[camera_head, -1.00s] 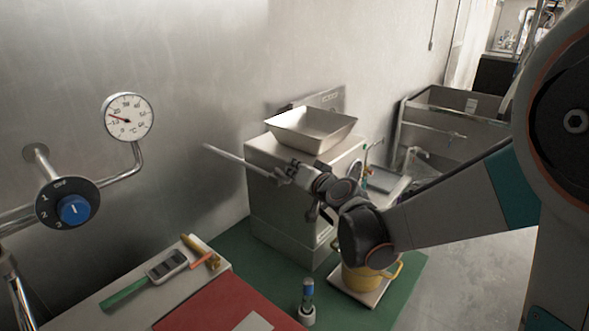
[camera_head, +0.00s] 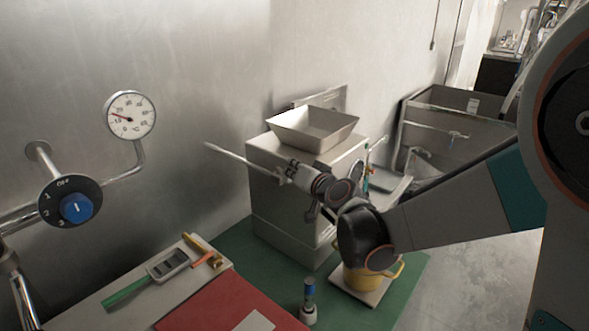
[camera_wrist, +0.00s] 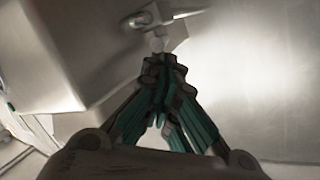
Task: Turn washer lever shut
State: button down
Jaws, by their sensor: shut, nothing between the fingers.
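A long pale metal lever (camera_head: 233,156) sticks out to the left from the side of the grey box-shaped machine (camera_head: 275,212). Its far end is free in front of the wall. My gripper (camera_head: 284,173) is shut and empty, at the lever's inner end beside the machine. In the wrist view, my closed fingertips (camera_wrist: 160,66) point at a metal fitting (camera_wrist: 163,18) with a small pale round end just beyond them. I cannot tell whether they touch it. My wrist hides part of the machine's front.
An open metal hopper (camera_head: 312,129) tops the machine. A yellow pot (camera_head: 361,279) stands below my wrist on a pale plate. A blue-capped bottle (camera_head: 309,298) stands on the green mat. A dial gauge (camera_head: 129,115) and blue knob (camera_head: 76,208) are at the left wall. A sink is behind.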

jog(key=a, duration=0.7)
jog(key=shift+s+b, duration=0.15)
jog(key=shift+b, duration=0.25)
dwell(0.3)
jog(key=shift+a, duration=0.2)
dwell(0.4)
